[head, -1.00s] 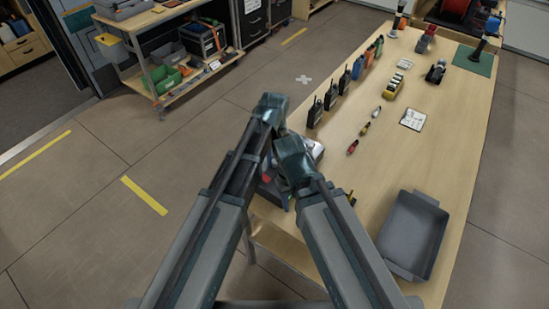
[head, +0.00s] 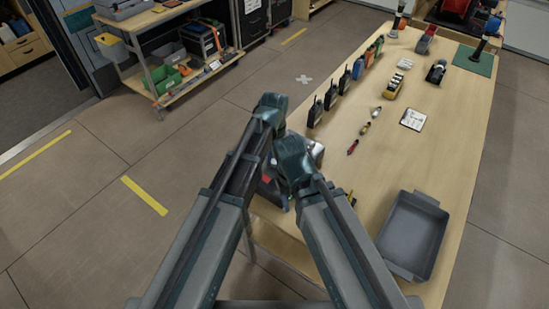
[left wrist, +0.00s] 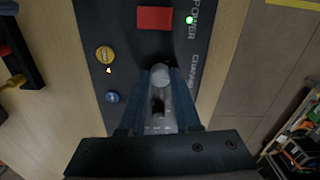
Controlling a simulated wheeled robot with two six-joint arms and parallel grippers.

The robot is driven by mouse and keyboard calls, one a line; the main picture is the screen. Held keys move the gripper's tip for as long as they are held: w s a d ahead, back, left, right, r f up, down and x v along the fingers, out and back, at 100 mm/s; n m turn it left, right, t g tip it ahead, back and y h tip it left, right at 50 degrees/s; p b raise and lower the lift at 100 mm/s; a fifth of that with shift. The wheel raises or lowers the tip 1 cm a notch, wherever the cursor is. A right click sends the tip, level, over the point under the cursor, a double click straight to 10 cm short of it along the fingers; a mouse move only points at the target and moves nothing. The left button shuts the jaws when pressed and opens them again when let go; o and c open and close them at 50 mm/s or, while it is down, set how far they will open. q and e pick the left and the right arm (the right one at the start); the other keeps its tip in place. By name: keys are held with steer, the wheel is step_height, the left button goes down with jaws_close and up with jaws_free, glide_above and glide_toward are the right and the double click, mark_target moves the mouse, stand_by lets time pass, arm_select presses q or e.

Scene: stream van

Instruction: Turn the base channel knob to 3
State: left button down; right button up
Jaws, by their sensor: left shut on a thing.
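The base (left wrist: 88,20) fills the left wrist view as a dark panel with a red rectangle (left wrist: 155,18), a lit green light and the lettering POWER. Part of a second label, apparently CHANNEL, shows beside the grey channel knob (left wrist: 160,76). My left gripper (left wrist: 161,88) is over the panel with its fingers on both sides of this knob, shut on it. The knob's pointer and numbers cannot be read. In the head view the base (head: 272,190) is mostly hidden behind my arms at the table's left edge. My right gripper's fingers do not show.
On the table (head: 440,130) stand several black radios (head: 330,97) and a grey tray (head: 413,235). A shelf cart (head: 160,75) stands beyond open floor.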

arm_select(q)
steer(key=shift+m, duration=0.9)
steer(key=c, duration=0.6)
jaws_free()
steer(key=shift+r, duration=0.1)
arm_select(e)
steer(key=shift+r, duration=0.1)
arm_select(q)
step_height(320, 180, up, 14)
steer(key=p, duration=1.3)
steer(key=shift+f+p, duration=0.2)
steer(key=shift+p, duration=0.2)
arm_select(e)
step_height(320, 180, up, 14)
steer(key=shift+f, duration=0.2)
